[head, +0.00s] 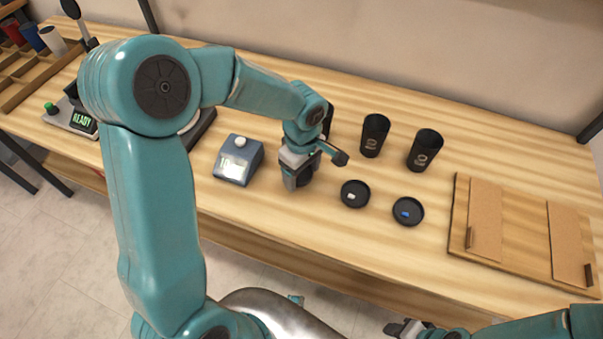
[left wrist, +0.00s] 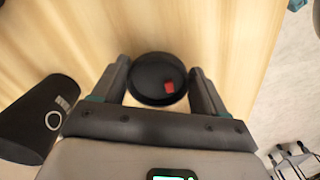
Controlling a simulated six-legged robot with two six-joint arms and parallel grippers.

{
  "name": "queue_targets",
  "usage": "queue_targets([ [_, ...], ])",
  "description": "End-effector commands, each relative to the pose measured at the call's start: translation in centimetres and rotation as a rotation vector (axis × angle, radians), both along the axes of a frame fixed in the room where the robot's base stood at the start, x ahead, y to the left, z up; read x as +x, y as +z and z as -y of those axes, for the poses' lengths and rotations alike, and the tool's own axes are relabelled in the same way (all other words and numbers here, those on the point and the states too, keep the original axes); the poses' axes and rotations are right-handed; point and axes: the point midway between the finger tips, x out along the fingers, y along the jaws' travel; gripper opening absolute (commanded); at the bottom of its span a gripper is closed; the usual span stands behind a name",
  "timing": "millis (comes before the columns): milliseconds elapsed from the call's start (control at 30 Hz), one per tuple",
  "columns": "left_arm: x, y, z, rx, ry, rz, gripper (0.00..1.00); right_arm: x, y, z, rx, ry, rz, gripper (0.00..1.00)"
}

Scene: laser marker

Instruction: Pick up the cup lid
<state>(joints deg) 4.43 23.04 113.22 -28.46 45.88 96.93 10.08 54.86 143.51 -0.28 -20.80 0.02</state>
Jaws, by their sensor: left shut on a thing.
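My left gripper (head: 297,182) is low over the middle of the table, between the small blue device and the black lids. In the left wrist view its fingers (left wrist: 158,74) are shut on a round black cup lid (left wrist: 148,72) with a red mark, one finger on each side. In the head view this lid is hidden by the gripper. I cannot tell whether it touches the table. Two other black lids lie on the table, one with a white mark (head: 355,194) and one with a blue mark (head: 408,212). My right gripper (head: 405,329) is at the bottom edge, its jaws unclear.
Two black cups (head: 375,135) (head: 424,150) stand behind the lids; one cup (left wrist: 38,120) shows in the left wrist view. A blue device (head: 238,161) stands left of the gripper. A wooden board (head: 525,231) with brown panels lies at right. The table's front strip is clear.

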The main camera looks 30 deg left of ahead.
Motion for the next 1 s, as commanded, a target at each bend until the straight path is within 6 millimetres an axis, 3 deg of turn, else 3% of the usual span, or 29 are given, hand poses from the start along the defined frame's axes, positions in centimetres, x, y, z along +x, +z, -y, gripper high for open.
queue_targets([
  [500, 0.1, 14.5, 0.0, -0.001, 0.0, 0.006, 0.44, 0.0, 1.4, 0.0, 0.0, 0.0, 0.0, 0.43],
  [767, 0.3, 18.2, 0.1, -0.002, -0.015, 0.004, 0.44, 0.0, 1.8, 0.0, 0.0, 0.0, 0.0, 0.43],
  [867, 1.5, 19.2, 0.0, -0.002, -0.031, 0.005, 0.44, 0.0, 1.9, 0.0, 0.0, 0.0, 0.0, 0.43],
  [967, 4.0, 20.1, -0.1, -0.002, -0.052, 0.003, 0.44, 0.0, 2.2, 0.0, 0.0, 0.0, 0.0, 0.43],
  [1000, 5.5, 20.8, -0.2, -0.001, -0.059, 0.002, 0.44, 0.0, 3.3, 0.0, 0.0, 0.0, -0.001, 0.43],
])
